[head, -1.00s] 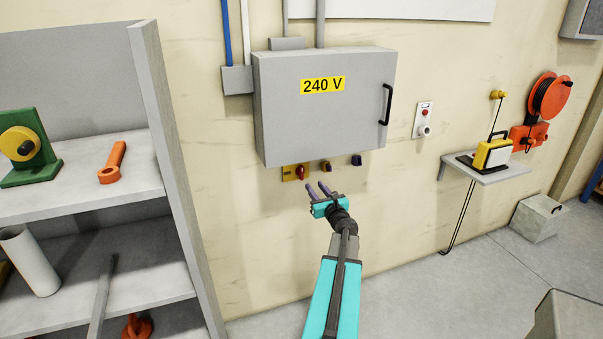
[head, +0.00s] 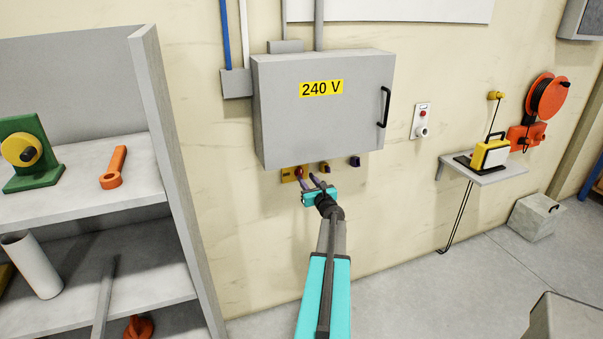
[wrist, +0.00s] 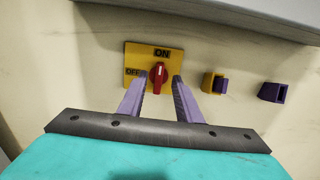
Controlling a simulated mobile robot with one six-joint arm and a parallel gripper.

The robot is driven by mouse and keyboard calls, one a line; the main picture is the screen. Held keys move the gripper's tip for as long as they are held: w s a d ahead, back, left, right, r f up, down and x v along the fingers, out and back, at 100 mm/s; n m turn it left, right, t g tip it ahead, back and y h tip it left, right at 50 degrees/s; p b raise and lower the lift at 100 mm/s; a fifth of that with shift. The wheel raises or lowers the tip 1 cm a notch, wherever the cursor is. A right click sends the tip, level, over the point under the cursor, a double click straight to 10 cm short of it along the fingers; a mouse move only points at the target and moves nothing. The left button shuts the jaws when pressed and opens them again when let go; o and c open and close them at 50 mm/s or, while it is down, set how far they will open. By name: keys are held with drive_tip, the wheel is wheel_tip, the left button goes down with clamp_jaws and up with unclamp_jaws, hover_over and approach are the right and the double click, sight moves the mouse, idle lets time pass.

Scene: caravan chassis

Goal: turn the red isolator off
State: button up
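The red isolator is a red rotary knob (wrist: 158,75) on a yellow plate (wrist: 134,56) marked ON at the top and OFF at the left. In the wrist view its white mark points up towards ON. In the head view the red knob (head: 299,172) is just below the grey 240 V box, partly behind my fingers. My gripper (head: 307,180) is open. In the wrist view the purple fingertips of my gripper (wrist: 160,79) stand on either side of the knob with gaps showing. I cannot tell whether they reach its depth.
A yellow socket-like fitting (wrist: 208,82) with a purple part and a dark purple one (wrist: 272,92) are right of the isolator. The grey 240 V box (head: 280,120) overhangs them. A grey shelf unit (head: 165,130) stands left. The wall below is clear.

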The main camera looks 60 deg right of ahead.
sight(301, 172)
drive_tip(key=shift+p+x, duration=0.75)
drive_tip(key=shift+x, duration=2.15)
drive_tip(key=shift+c, duration=0.2)
clamp_jaws()
